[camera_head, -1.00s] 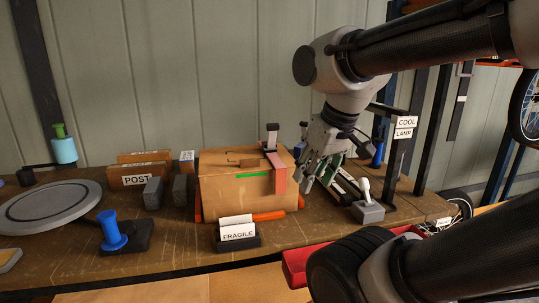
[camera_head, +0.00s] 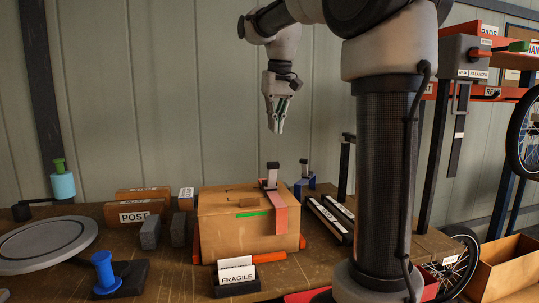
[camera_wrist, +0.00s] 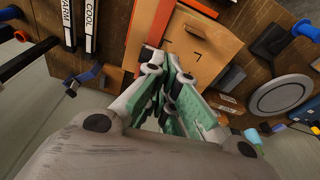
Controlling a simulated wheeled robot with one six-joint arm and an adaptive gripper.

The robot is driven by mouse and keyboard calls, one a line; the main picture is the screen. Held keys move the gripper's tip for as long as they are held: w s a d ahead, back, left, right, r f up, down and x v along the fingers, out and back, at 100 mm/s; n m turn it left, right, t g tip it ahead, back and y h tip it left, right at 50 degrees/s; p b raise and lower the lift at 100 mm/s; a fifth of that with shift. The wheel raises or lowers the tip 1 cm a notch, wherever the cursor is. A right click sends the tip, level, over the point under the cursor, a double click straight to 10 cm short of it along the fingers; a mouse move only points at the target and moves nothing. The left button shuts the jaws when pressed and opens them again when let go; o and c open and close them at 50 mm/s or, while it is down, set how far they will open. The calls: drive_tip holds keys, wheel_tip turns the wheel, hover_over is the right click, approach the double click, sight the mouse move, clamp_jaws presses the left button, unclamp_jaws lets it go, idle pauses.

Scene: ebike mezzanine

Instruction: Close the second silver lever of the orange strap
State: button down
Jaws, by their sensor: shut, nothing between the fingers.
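A brown cardboard box (camera_head: 235,222) stands on the workbench with a salmon-orange strap (camera_head: 280,214) over its right part and down its front. A silver lever (camera_head: 272,172) stands upright on the strap at the box's top. A second grey lever (camera_head: 304,168) stands upright on a blue base just behind the box's right side; whether it belongs to the strap I cannot tell. My gripper (camera_head: 276,130) is shut and empty, pointing down above the silver lever, apart from it. In the wrist view the box (camera_wrist: 200,50) and strap (camera_wrist: 145,25) lie beyond the fingers.
A FRAGILE card holder (camera_head: 237,284) stands before the box. Grey blocks (camera_head: 150,232) and a POST box (camera_head: 135,213) are at its left. Black labelled bars (camera_head: 328,218) and a dark post (camera_head: 345,165) are at its right. The space above the box is free.

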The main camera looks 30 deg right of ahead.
drive_tip(key=w+d+m+g, duration=0.1)
drive_tip(key=w+d, duration=0.3)
drive_tip(key=w, duration=0.7)
hover_over(272, 175)
drive_tip(key=w+d, duration=0.1)
drive_tip(key=w, duration=0.2)
wheel_tip(272, 175, down, 10)
drive_tip(key=shift+f, duration=0.25)
